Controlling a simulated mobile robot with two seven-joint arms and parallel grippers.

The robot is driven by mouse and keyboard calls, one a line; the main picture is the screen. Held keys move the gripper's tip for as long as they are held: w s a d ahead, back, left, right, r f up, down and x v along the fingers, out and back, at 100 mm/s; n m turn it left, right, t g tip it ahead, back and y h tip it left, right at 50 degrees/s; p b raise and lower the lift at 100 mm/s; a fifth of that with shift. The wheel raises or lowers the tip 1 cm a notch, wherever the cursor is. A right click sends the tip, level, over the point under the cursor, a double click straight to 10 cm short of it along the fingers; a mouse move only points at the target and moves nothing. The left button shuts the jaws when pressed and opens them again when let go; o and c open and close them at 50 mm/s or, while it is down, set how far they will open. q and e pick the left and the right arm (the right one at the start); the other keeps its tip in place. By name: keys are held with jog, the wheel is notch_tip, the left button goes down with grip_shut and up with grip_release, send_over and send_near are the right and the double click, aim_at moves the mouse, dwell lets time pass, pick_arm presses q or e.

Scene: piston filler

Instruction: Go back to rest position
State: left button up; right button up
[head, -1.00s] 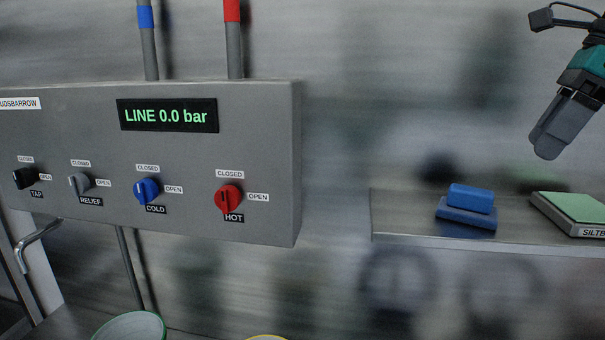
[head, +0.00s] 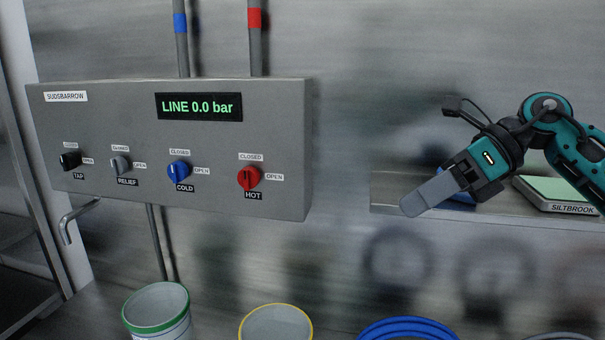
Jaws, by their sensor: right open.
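My right gripper (head: 428,194) is at the right of the head view, its fingers pointing down and left. It holds nothing that I can see. From this side the fingers overlap, so the gap between them is hidden. It is in front of the shelf and partly covers the blue block (head: 457,199). The grey control panel (head: 285,110) is to its left, with clear space between. My left gripper is out of view.
The panel display (head: 199,107) reads LINE 0.0 bar. The black tap knob (head: 70,160), grey relief knob (head: 120,164), blue cold knob (head: 179,172) and red hot knob (head: 249,178) sit at CLOSED. A spout (head: 70,222), green-rimmed bucket (head: 157,312), yellow-rimmed bucket (head: 276,325) and blue hose (head: 408,329) are below.

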jog(key=s+a+f+m+y, duration=0.1)
jog(key=a+f+m+y, duration=0.4)
jog(key=a+y, duration=0.4)
notch_tip(320, 180, down, 8)
jog(key=w+r+m+t+h, duration=0.1)
jog(key=m+t, duration=1.2)
jog(key=m, duration=0.3)
jog(key=s+d+f+m+t+h, duration=0.25)
jog(key=f+m+h, duration=0.35)
jog(key=f+m, duration=0.3)
jog(key=s+d+f+m+t+h, duration=0.1)
jog(key=s+d+f+m+h, duration=0.1)
jog(key=d+f+m+h, duration=0.4)
jog(key=s+d+f+m+g+h, duration=0.1)
jog(key=s+f+m+g+h, duration=0.4)
jog(key=s+f+m, duration=0.4)
jog(key=s+f, duration=0.4)
jog(key=f, duration=0.3)
jog(key=shift+d+f+g, duration=0.25)
jog(key=shift+g, duration=0.1)
